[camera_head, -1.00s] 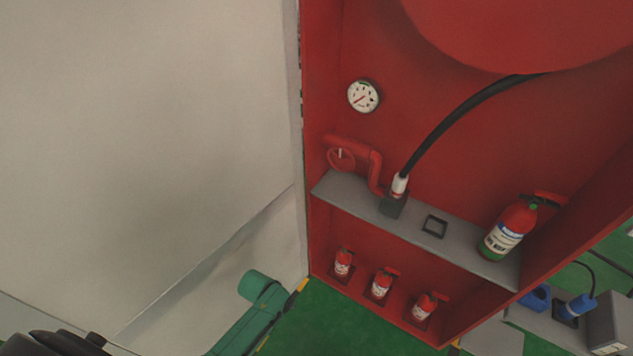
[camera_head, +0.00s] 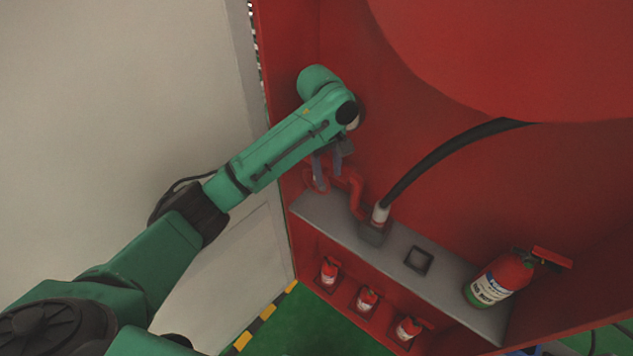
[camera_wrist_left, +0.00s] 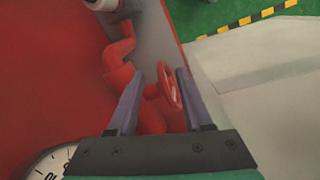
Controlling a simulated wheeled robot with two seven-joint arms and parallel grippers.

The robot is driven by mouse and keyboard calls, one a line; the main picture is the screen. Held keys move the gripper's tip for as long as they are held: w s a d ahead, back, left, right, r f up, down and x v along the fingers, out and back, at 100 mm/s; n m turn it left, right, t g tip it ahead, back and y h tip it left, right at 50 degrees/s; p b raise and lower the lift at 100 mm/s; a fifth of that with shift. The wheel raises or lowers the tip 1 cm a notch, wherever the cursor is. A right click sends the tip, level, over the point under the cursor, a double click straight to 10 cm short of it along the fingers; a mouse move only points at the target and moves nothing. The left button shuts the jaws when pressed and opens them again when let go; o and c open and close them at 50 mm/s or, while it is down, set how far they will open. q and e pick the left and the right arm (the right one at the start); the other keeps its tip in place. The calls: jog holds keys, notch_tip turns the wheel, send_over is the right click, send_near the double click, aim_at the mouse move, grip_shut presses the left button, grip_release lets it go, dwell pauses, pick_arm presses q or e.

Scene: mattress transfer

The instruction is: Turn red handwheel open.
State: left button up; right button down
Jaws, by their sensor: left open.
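The red handwheel (camera_head: 308,181) sits on a bent red pipe (camera_head: 355,190) inside the red cabinet, above the grey shelf. My left gripper (camera_head: 330,174) is open and reaches down at the wheel, partly covering it in the head view. In the left wrist view the handwheel (camera_wrist_left: 173,87) shows edge-on between the two open fingers of my left gripper (camera_wrist_left: 160,76), nearer the right finger. I cannot tell whether a finger touches it. My right gripper is not in view.
The grey shelf (camera_head: 440,288) holds a black hose (camera_head: 440,152) fitting and a large fire extinguisher (camera_head: 498,280). Several small extinguishers, one of them at the left (camera_head: 329,271), stand below. A pressure gauge (camera_wrist_left: 47,165) is close to the gripper. A pale wall (camera_head: 110,110) stands left.

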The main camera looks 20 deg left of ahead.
pick_arm(q)
jog(key=a+r+n, duration=0.1)
jog(key=r, duration=0.1)
jog(key=w+a+r+n, duration=0.1)
jog(key=r, duration=0.1)
jog(key=w+a+r+n+y, duration=0.1)
jog(key=r+n, duration=0.1)
jog(key=shift+a+r, duration=0.2)
jog(key=shift+r, duration=0.2)
jog(key=shift+s+f, duration=0.2)
jog(key=shift+f, duration=0.15)
notch_tip(320, 180, down, 13)
jog(key=p, duration=0.3)
jog(key=shift+w+f, duration=0.1)
jog(key=shift+f, duration=0.15)
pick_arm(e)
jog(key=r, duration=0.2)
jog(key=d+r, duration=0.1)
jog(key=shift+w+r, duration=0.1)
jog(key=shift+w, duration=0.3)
pick_arm(q)
grip_shut()
